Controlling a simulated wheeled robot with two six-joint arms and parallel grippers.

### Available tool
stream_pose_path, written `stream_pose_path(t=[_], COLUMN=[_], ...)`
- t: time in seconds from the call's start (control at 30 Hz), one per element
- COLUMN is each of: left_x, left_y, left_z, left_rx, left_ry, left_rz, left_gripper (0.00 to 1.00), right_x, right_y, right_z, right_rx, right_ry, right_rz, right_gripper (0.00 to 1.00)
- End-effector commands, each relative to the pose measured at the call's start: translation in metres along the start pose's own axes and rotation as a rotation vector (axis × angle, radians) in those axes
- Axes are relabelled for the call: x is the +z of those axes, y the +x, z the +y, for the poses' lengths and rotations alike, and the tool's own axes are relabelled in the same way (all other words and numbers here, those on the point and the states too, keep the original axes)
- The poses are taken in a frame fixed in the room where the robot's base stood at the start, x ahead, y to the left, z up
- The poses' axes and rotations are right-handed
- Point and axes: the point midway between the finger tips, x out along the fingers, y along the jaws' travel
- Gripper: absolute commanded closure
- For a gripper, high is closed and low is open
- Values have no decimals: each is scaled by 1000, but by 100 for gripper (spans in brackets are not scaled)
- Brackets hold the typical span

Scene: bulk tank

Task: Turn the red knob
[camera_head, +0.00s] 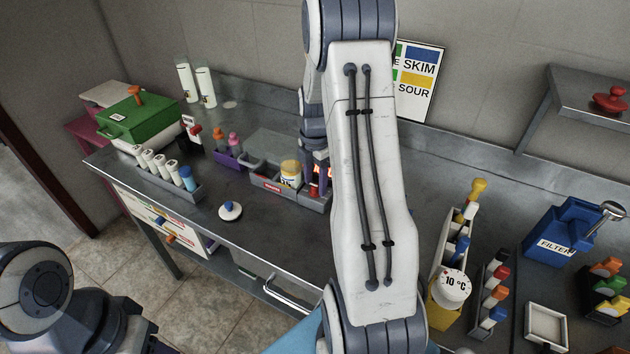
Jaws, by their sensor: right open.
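A red round knob-like piece (610,99) sits on the grey wall shelf at the upper right. Another small red part shows on a white device (191,129) at the back left of the counter; I cannot tell which one is the task's knob. My right arm rises through the middle of the view and bends down behind itself. My right gripper (318,168) is open over the grey caddy, largely hidden by the arm, and far from the shelf piece. Only links of my left arm show at the lower left; its gripper is out of view.
The grey caddy (267,183) holds a yellow-lidded jar. A green box (141,122), a rack of white bottles (192,190) and a blue-knobbed lid (230,211) stand left. A blue filter box (559,230) and coloured racks crowd the right. The counter's front middle is clear.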

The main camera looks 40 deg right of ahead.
Motion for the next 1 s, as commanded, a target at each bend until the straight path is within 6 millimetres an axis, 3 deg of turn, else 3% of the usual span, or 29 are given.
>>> stream_pose_path(t=[0.33,0.37,0.5,1.0], left_x=[0,0,0,0], left_y=[0,0,0,-5], left_z=[0,0,0,0], left_rx=[0,0,0,0], left_ry=[0,0,0,0], left_rz=[0,0,0,0], left_gripper=[50,50,50,50], right_x=[0,0,0,0], right_y=[6,6,5,4], right_z=[0,0,0,0], right_rx=[0,0,0,-1], right_ry=[0,0,0,94], right_rz=[0,0,0,0], right_gripper=[41,48,100,100])
